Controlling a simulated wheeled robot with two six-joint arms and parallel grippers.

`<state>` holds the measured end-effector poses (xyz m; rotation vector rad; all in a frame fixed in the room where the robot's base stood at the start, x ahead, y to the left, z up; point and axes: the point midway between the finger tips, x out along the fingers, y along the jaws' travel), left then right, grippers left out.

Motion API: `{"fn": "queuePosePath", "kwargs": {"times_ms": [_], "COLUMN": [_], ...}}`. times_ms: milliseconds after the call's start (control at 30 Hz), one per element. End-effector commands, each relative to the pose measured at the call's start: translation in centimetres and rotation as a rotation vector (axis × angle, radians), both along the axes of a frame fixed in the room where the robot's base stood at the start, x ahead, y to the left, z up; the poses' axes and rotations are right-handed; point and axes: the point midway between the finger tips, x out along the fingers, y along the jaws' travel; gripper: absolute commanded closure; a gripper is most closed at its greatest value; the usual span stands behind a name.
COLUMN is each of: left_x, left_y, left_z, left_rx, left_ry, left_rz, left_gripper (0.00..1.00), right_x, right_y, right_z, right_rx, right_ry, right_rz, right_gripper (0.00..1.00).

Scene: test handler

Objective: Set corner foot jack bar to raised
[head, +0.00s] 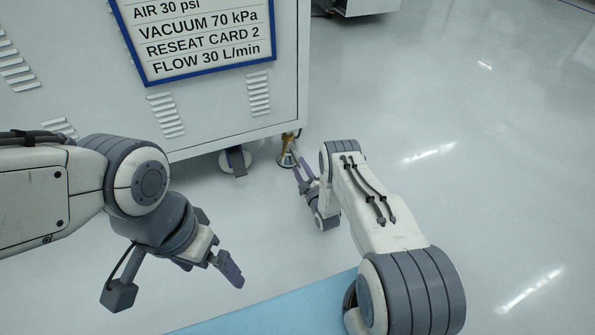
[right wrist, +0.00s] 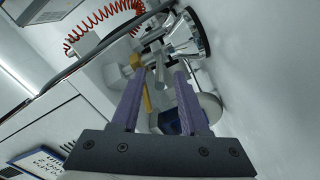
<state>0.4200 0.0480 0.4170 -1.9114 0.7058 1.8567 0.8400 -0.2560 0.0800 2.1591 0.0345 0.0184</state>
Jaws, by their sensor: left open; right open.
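The corner foot jack (head: 286,158) stands on the floor under the near right corner of the white cabinet. Its metal foot (right wrist: 188,45) shows in the right wrist view. A yellow bar-like part (right wrist: 146,98) is beside it, seen between the fingers; a short grey rod is close by. I cannot tell which one is the jack bar or how it is set. My right gripper (head: 298,165) is open, its purple fingers (right wrist: 158,82) pointing at the jack, with no visible grip on anything. My left gripper (head: 232,268) hangs over clear floor, away from the jack.
The cabinet (head: 210,115) overhangs the jack, with a blue-framed sign (head: 205,40) on its side. A caster (head: 236,160) stands left of the jack; a red coiled hose (right wrist: 105,25) shows in the right wrist view. Floor to the right is clear. A light blue mat (head: 290,308) lies nearer.

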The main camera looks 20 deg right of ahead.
Motion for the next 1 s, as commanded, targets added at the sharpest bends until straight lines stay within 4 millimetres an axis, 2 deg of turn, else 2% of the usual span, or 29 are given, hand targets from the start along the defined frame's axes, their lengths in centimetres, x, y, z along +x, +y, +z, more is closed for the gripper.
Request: {"fn": "queuePosePath", "kwargs": {"times_ms": [33,133,433,533,567,1000], "left_x": [0.00,0.00,0.00,0.00,0.00,0.00], "left_y": [0.01,0.00,0.00,0.00,0.00,0.00], "left_z": [-0.64,-0.86,-0.80,-0.80,-0.80,-0.80], "left_rx": [0.000,0.000,0.000,0.000,0.000,0.000], "left_ry": [0.000,0.000,0.000,0.000,0.000,0.000], "left_rz": [0.000,0.000,0.000,0.000,0.000,0.000], "left_gripper": [0.00,0.00,0.00,0.00,0.00,0.00], "right_x": [0.58,1.15,1.37,1.36,1.36,1.32], "right_y": [0.06,0.14,0.23,0.24,0.24,0.24], "right_z": [-0.20,-0.10,0.09,0.07,0.07,0.04], "right_rx": [-0.001,0.000,0.001,0.001,0.001,0.001], "right_ry": [-0.003,0.000,0.000,0.001,0.000,0.001], "right_rz": [0.001,0.002,0.002,0.003,0.002,0.003], "right_gripper": [0.55,0.55,0.55,0.94,1.00,1.00]}}
